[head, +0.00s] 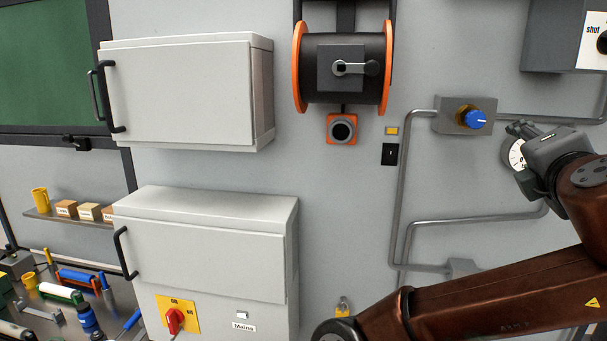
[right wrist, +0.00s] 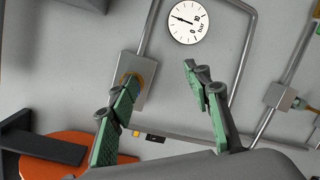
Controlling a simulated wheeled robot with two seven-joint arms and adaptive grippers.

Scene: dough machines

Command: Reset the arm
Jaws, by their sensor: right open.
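My right arm, reddish brown, reaches in from the lower right in the head view. Its dark gripper (head: 512,130) is in front of the wall, just right of the blue knob (head: 476,119) and partly over the pressure gauge (head: 516,155). In the right wrist view the gripper (right wrist: 162,72) is open, with its two green-padded fingers spread and nothing between them. The gauge (right wrist: 188,22) shows whole there. The knob's grey mounting plate (right wrist: 145,72) lies behind the left finger, which hides most of the knob. My left gripper is not in view.
Grey pipes (head: 398,190) run along the wall by the gripper. An orange-and-black reel (head: 342,95) hangs at top centre. Two white cabinets (head: 180,95) with black handles stand out at left. A grey box (head: 560,45) is at upper right. Tools crowd the lower left.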

